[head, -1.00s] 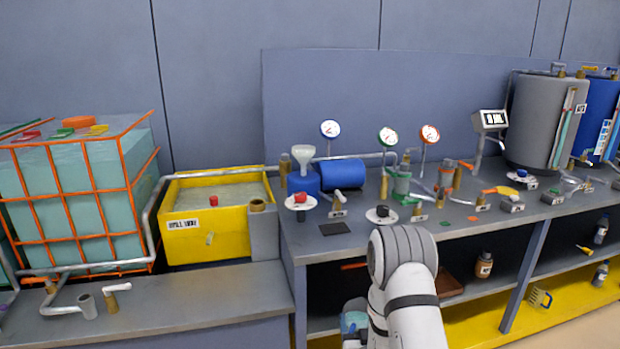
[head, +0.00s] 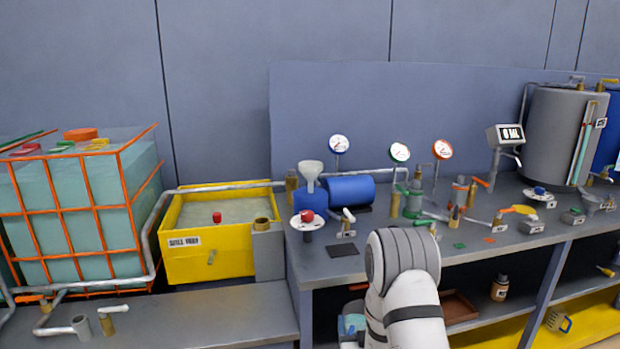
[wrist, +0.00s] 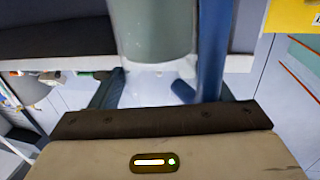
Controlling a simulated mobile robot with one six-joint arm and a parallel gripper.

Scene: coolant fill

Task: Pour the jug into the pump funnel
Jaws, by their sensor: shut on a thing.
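The pump's pale funnel (head: 311,170) stands upright on the blue pump body (head: 310,200), beside a blue cylindrical motor (head: 351,190), near the left end of the bench. The jug is a translucent grey-green vessel (wrist: 150,30) with a blue upright handle (wrist: 212,45) in the wrist view. My gripper (wrist: 165,85) is shut on the jug. In the head view only a teal and blue part of the jug (head: 353,324) shows at the bottom, left of my arm. My arm hides the gripper there. The jug is below and in front of the bench edge, apart from the funnel.
A red-knobbed valve on a white disc (head: 306,218) stands just before the pump. A pipe runs behind it, with gauges (head: 339,144) to its right. A yellow tub (head: 205,267) and orange-caged tank (head: 85,215) are at left.

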